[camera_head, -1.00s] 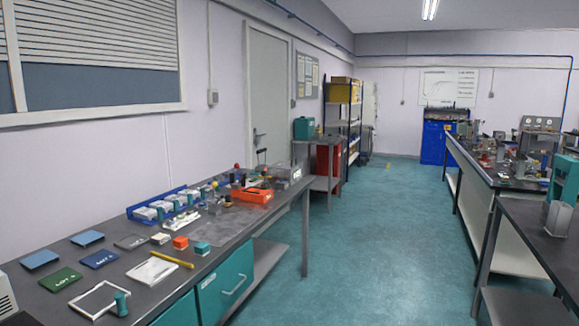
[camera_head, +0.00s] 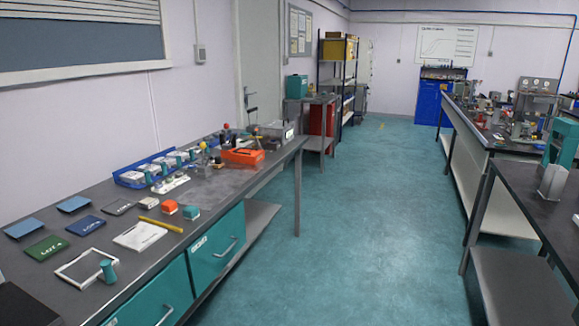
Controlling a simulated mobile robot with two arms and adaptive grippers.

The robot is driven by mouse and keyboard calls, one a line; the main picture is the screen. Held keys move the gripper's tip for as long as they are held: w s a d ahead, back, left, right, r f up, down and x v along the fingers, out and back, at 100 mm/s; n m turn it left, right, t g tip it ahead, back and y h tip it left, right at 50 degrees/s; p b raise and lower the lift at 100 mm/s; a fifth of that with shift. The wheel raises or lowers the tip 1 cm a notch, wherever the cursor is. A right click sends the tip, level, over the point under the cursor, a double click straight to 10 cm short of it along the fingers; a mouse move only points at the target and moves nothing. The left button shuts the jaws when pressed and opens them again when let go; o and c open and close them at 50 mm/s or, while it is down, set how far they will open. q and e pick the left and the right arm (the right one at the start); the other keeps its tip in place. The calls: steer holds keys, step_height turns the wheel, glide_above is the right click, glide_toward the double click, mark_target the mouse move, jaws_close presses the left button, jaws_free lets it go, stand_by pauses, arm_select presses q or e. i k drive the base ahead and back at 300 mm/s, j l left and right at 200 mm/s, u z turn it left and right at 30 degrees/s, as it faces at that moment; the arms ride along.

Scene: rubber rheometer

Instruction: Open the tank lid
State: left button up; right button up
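I cannot pick out a tank or its lid with certainty. A grey metal box (camera_head: 273,131) with a small white label or display stands at the far end of the left bench; whether it is the tank is too small to tell. Neither of my grippers is in view.
The left bench (camera_head: 212,192) carries an orange tray (camera_head: 243,157), a blue rack (camera_head: 133,180), coloured plates, a white frame (camera_head: 86,268) and small blocks. Teal drawers (camera_head: 216,252) are below. A right bench (camera_head: 523,198) holds equipment. The floor aisle (camera_head: 345,220) between is clear.

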mark_target(275, 125)
steer(key=i+z, duration=0.25)
steer(key=i, duration=1.6)
